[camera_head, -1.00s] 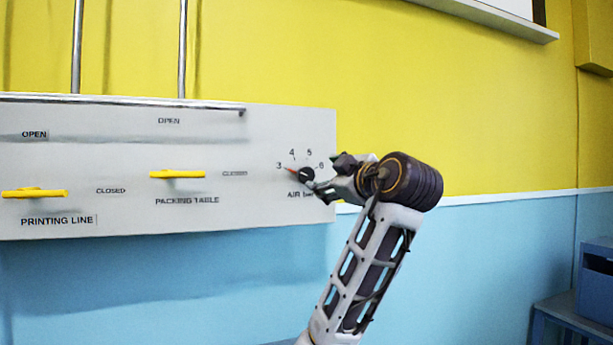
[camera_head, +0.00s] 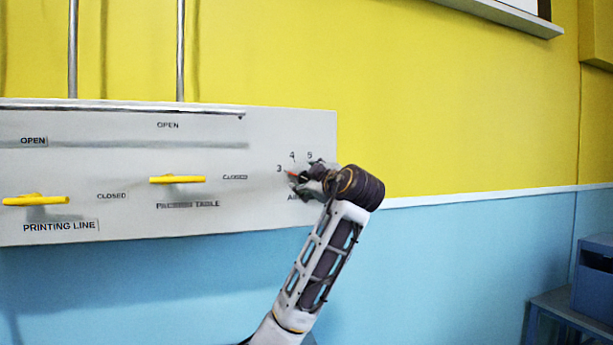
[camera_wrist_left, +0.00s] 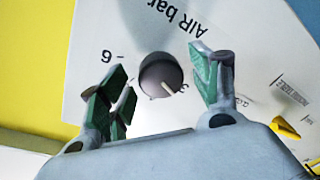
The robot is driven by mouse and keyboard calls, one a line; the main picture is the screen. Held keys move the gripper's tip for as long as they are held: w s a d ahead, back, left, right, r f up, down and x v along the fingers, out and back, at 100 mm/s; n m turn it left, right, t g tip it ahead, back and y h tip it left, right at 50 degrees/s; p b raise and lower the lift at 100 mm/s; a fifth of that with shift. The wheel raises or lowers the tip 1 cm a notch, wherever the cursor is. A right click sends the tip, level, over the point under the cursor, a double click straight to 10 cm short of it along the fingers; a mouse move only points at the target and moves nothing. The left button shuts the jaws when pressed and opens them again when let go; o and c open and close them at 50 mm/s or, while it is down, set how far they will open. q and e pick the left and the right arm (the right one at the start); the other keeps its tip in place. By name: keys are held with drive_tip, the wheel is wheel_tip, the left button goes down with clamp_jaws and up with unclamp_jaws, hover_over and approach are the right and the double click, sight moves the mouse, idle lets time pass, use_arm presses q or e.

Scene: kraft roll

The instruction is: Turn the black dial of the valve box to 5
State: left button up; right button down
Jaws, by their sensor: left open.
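The valve box (camera_head: 262,130) is a pale panel on the wall with an AIR bar scale at its right end. The black dial (camera_wrist_left: 160,75) is round, and its pointer is turned toward the 3 mark. My left gripper (camera_wrist_left: 158,66) is open, with one green-padded finger on each side of the dial. Gaps show between the fingers and the dial, which is not gripped. My right gripper is not in view.
Two yellow handles, for the printing line (camera_head: 36,200) and the packing table (camera_head: 177,179), lie level on the panel, left of the dial. Metal pipes (camera_head: 180,50) rise above the panel. The wall right of my arm is clear, with a blue box (camera_head: 594,285) at far right.

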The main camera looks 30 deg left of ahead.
use_arm(q)
drive_tip(key=shift+x, duration=0.85)
drive_tip(key=c, duration=1)
drive_tip(key=shift+c, duration=0.2)
